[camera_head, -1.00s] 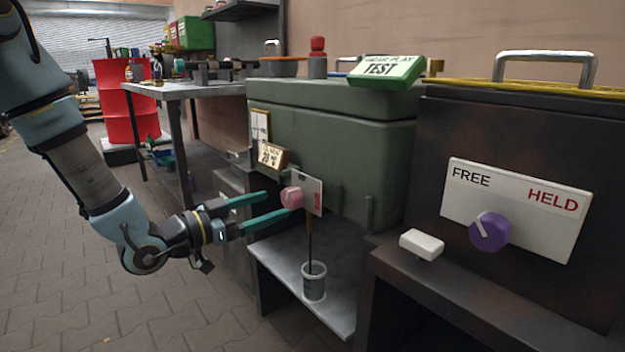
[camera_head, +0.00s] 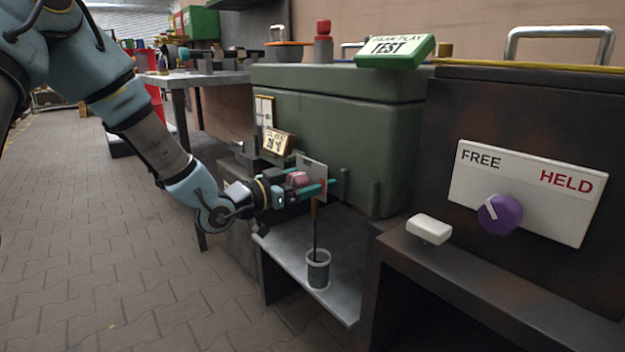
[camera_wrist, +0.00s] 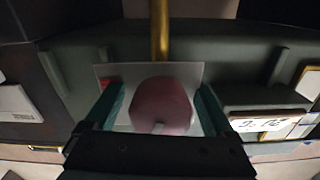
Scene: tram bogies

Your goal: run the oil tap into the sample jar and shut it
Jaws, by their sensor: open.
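The oil tap's pink knob (camera_head: 298,179) sits on a pale plate (camera_head: 313,166) on the green housing. My gripper (camera_head: 320,187) is open around the knob. In the wrist view the knob (camera_wrist: 162,106) lies between the two teal fingers, with a small gap on each side. A pale pointer mark shows on the knob's edge. The brass spout (camera_wrist: 160,32) lies beyond it. In the head view a thin dark line, which looks like running oil, drops from the spout (camera_head: 315,210) into the grey sample jar (camera_head: 318,270). The jar stands upright on a metal shelf (camera_head: 345,292); its fill level is unclear.
A small yellowish readout (camera_head: 278,142) is mounted left of the tap. To the right are a FREE/HELD panel (camera_head: 560,215) with a purple knob (camera_head: 499,213) and a white block (camera_head: 429,229) on a dark ledge. A green TEST box (camera_head: 396,50) sits on top. Floor at left is clear.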

